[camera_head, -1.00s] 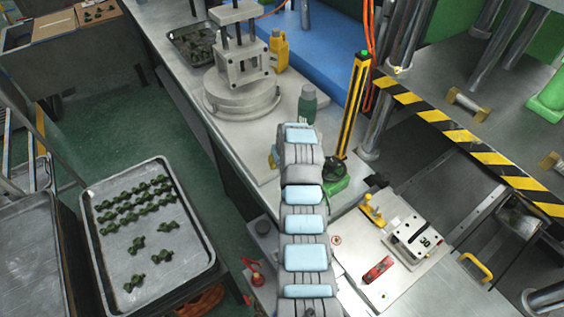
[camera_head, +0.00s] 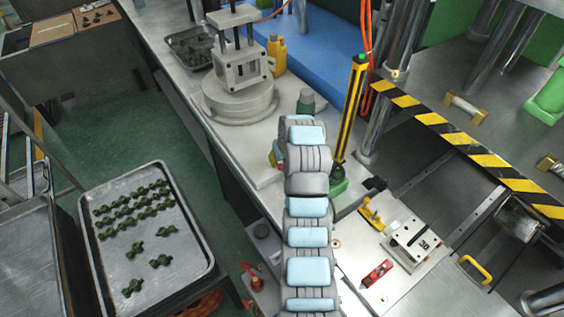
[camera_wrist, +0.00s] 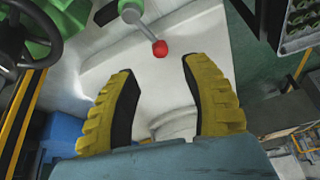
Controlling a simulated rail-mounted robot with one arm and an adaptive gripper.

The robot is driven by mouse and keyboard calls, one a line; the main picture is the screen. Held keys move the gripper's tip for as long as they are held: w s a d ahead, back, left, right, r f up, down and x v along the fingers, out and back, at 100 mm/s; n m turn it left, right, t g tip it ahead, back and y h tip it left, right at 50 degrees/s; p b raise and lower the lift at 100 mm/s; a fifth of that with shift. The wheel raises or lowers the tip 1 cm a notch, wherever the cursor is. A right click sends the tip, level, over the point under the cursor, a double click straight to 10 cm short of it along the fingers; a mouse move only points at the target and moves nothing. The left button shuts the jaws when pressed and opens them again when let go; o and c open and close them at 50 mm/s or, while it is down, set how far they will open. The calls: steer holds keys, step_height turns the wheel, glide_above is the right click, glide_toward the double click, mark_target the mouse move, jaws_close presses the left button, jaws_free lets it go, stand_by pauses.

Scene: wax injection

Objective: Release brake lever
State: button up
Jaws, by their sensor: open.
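A metal lever (camera_wrist: 139,24) with a red ball knob (camera_wrist: 160,47) shows at the top middle of the wrist view. I take it for the brake lever. My gripper (camera_wrist: 158,68) has two yellow ribbed fingers with dark inner pads, spread wide apart. The knob lies just beyond the fingertips, roughly midway between them in the picture, and nothing is held. I cannot tell the depth gap. In the head view my arm hides the lever and most of the gripper.
A dark handwheel (camera_wrist: 28,32) and green parts sit at the wrist view's left. In the head view a metal fixture (camera_head: 240,88) stands on the bench. A yellow-black post (camera_head: 350,115) rises right of my arm. A tray of green parts (camera_head: 205,278) is at left.

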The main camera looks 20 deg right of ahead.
steer(key=v, duration=0.4)
steer(key=shift+s+r, duration=0.15)
steer(key=shift+r, duration=0.2)
